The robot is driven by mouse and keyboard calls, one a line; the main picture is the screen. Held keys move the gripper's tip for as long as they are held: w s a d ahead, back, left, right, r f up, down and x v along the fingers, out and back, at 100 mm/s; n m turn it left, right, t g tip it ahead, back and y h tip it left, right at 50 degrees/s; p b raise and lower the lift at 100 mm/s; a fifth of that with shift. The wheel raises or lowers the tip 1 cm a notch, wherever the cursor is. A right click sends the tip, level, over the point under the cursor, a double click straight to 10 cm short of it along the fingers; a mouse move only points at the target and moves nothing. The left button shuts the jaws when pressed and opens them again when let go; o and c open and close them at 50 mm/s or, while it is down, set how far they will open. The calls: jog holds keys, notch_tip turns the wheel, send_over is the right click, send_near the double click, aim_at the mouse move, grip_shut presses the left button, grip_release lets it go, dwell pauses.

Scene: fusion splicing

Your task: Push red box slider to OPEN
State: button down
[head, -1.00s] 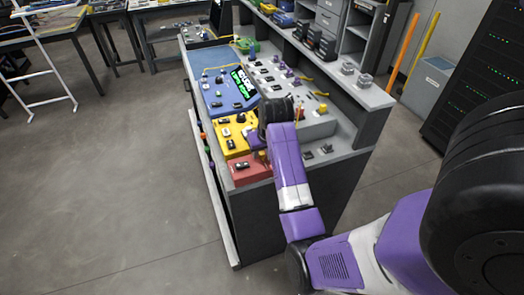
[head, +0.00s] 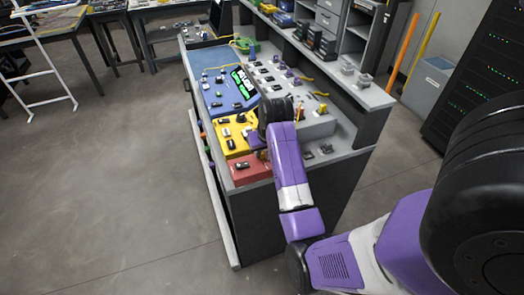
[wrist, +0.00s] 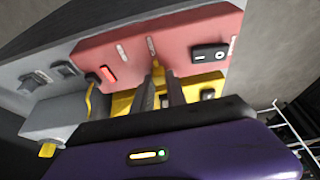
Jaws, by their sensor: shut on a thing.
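The red box (head: 250,168) sits at the near end of the bench panel, and it also shows in the wrist view (wrist: 185,42). In the wrist view, its face has pale slot marks, a black rocker switch and a small red-lit part. My gripper (wrist: 160,82) reaches the box's lower edge, with its two dark fingers close together on a small tan slider knob (wrist: 157,70). The knob is partly hidden between the fingers. I cannot read the slider's label or its exact position. In the head view, my wrist hides most of the fingers.
A yellow box (head: 236,134) adjoins the red box, and a blue panel (head: 220,92) with a green-text display lies beyond. Grey modules and yellow cables crowd the right side. The floor left of the bench (head: 110,190) is clear.

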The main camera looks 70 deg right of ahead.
dwell(0.6)
jog(key=s+d+p, duration=0.2)
jog(key=s, duration=0.1)
jog(key=shift+s+d+r, duration=0.1)
jog(key=shift+d+r, duration=0.05)
jog(key=shift+d, duration=0.2)
jog(key=shift+s+d, duration=0.15)
jog(key=c, duration=1.3)
grip_release()
jog(key=v, duration=0.7)
jog(key=shift+s+r, duration=0.1)
jog(key=shift+r, duration=0.15)
